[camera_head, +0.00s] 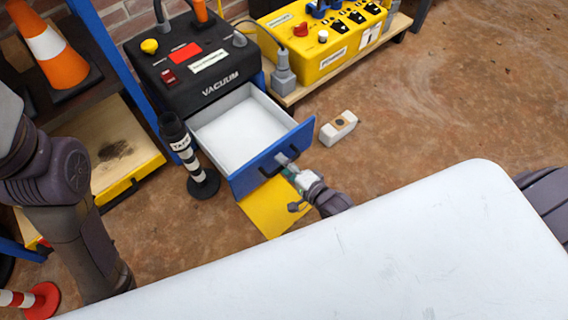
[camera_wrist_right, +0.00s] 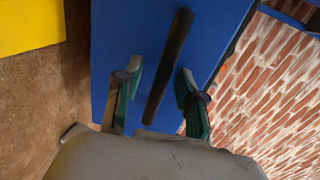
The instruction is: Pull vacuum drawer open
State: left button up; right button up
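The blue vacuum drawer (camera_head: 270,160) with a white inside is pulled out below the black box (camera_head: 205,75) labelled VACUUM. It looks empty. My right gripper (camera_head: 288,166) is at the drawer front. In the right wrist view the dark bar handle (camera_wrist_right: 168,68) runs between the two fingers of my right gripper (camera_wrist_right: 159,72). The fingers are apart, one on each side of the handle, with gaps showing on both sides. My left arm hangs at the left of the head view, and its gripper is out of sight.
A black-and-white striped post (camera_head: 188,160) stands left of the drawer. A yellow panel (camera_head: 262,212) is below the drawer front. A small white block (camera_head: 338,128) lies on the floor to its right. A yellow control box (camera_head: 320,45) is behind, and an orange cone (camera_head: 50,50) at left.

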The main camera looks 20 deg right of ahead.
jog(key=v, duration=1.2)
dwell(0.3)
